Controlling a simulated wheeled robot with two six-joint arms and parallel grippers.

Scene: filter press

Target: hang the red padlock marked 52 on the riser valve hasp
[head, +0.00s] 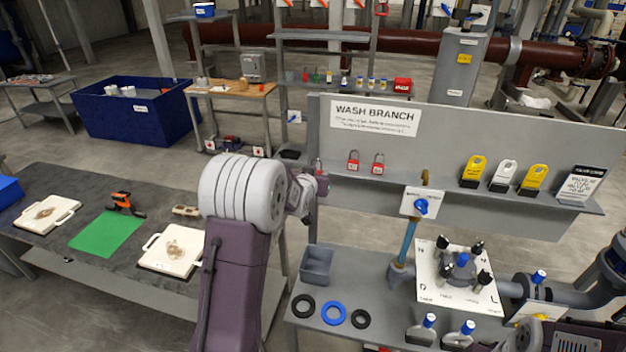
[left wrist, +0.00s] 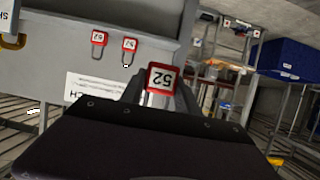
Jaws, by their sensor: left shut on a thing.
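My left gripper (head: 319,183) is shut on a red padlock (left wrist: 162,78) with a white label reading 52, upside down in the left wrist view. In the head view this padlock (head: 318,167) is a small red spot at the left end of the wash branch shelf, partly hidden by my wrist. Two other red padlocks (head: 353,160) (head: 378,163) stand on that shelf to the right of it. The riser valve (head: 421,206), with a blue handle and a white plate, is on a blue riser pipe (head: 409,240) further right. Its hasp cannot be made out clearly.
The grey wash branch panel (head: 470,130) rises behind the shelf. Yellow and white lockout tags (head: 503,176) stand on its right half. Below are a grey bin (head: 317,266), rings (head: 333,312) and a valve plate (head: 455,280). Space between padlocks and riser looks clear.

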